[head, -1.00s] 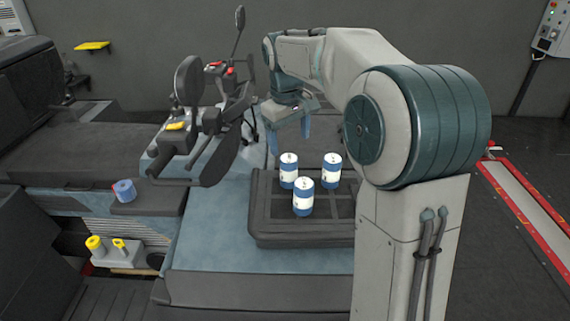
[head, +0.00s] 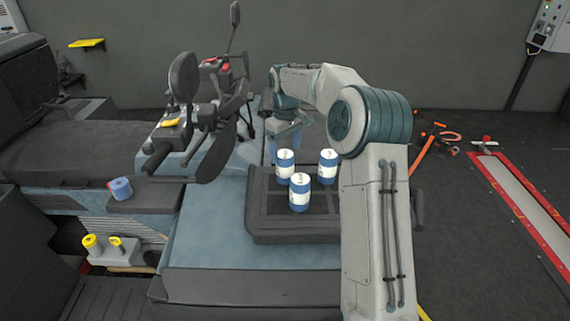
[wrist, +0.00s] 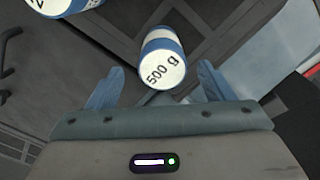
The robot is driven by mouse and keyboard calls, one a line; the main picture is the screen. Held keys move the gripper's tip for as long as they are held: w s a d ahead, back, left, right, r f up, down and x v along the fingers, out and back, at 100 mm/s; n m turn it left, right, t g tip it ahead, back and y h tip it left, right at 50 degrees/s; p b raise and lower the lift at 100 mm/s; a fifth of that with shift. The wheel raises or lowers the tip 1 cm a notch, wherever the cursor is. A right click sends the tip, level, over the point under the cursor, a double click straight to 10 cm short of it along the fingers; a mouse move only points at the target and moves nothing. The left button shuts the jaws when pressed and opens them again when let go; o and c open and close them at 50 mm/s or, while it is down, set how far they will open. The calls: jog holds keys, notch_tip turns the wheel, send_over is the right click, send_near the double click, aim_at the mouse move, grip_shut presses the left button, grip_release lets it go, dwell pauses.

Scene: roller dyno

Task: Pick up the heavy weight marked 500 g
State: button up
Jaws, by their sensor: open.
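Several-part black tray (head: 262,222) holds three upright white-and-blue cylindrical weights. The weight marked 500 g (wrist: 163,58) shows in the wrist view with its lettered top facing my gripper (wrist: 158,88). It appears to be the back-left weight (head: 285,167) in the head view. My gripper is open and empty, its blue fingers to either side of that weight in the wrist picture. In the head view my gripper (head: 285,143) is just behind and above it; contact cannot be told.
The front weight (head: 299,192) and the right weight (head: 327,167) stand close by. A motorcycle handlebar with mirrors (head: 183,78) rises to the left. A blue roll (head: 121,189) sits on a side ledge. Orange tools (head: 425,150) lie on the floor at right.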

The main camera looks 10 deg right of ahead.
aim_at(285, 164)
jog(key=shift+s+a+f+p, duration=0.1)
jog(key=shift+f+p, duration=0.75)
jog(key=shift+f, duration=2.45)
jog(key=c, duration=1.4)
jog(key=shift+r, duration=0.1)
jog(key=shift+r+b, duration=0.35)
jog(key=shift+r, duration=0.45)
jog(key=r, duration=0.2)
jog(key=shift+w+r+b, duration=0.3)
jog(key=w+d+r+p, duration=0.1)
jog(key=w+d+r, duration=0.1)
jog(key=w, duration=0.1)
jog(key=w+d+r+p, duration=0.2)
jog(key=w, duration=0.1)
jog(key=w+d+r+p, duration=0.1)
jog(key=w+r+p, duration=0.1)
jog(key=w, duration=0.1)
jog(key=shift+w+d+r, duration=0.35)
jog(key=shift+d+r, duration=0.05)
